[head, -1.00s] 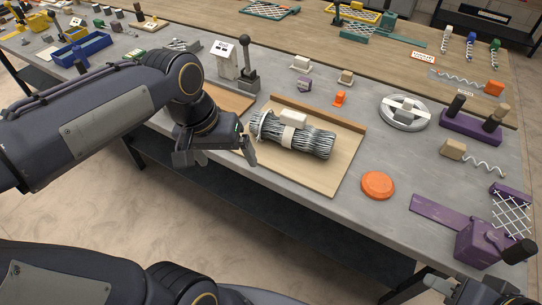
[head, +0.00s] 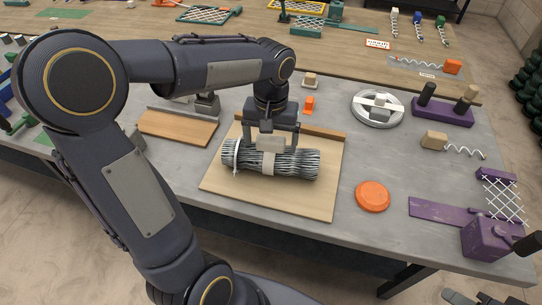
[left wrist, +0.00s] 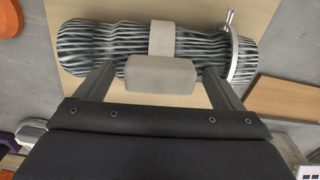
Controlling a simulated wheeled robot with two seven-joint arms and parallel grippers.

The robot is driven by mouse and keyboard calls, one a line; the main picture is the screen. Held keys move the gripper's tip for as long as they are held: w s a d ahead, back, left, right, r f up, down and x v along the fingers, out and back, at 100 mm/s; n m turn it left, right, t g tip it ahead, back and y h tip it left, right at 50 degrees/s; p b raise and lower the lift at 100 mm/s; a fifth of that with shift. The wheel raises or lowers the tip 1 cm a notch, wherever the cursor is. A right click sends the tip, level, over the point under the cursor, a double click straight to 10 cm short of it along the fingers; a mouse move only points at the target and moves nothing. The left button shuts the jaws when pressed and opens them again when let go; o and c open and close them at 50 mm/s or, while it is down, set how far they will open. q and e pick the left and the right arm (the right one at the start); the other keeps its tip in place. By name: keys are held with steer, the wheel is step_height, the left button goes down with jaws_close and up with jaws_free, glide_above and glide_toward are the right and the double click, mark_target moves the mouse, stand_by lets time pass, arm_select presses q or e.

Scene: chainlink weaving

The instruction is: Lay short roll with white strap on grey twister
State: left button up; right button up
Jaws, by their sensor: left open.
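A short roll of grey wire (head: 298,163) lies on a light wooden board. A whitish strap (head: 268,163) goes round its middle, with a pale block (head: 270,143) on top and a white ring at its left end. It also shows in the left wrist view (left wrist: 100,45). My left gripper (head: 272,138) points down over the roll, its open fingers on either side of the block with gaps. My right gripper (head: 480,298) is only partly in view at the bottom right edge. A grey part (head: 207,105), possibly the grey twister, is mostly hidden behind my left arm.
The wooden board (head: 318,200) has a raised brown back edge. An orange disc (head: 372,196) and a purple crank device (head: 492,238) stand to the right. A grey ring-shaped wheel (head: 358,112) and an orange piece (head: 309,103) lie behind. A brown board (head: 178,128) lies left.

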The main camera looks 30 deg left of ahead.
arm_select(q)
steer(key=shift+c, duration=0.3)
jaws_close()
stand_by(0.4)
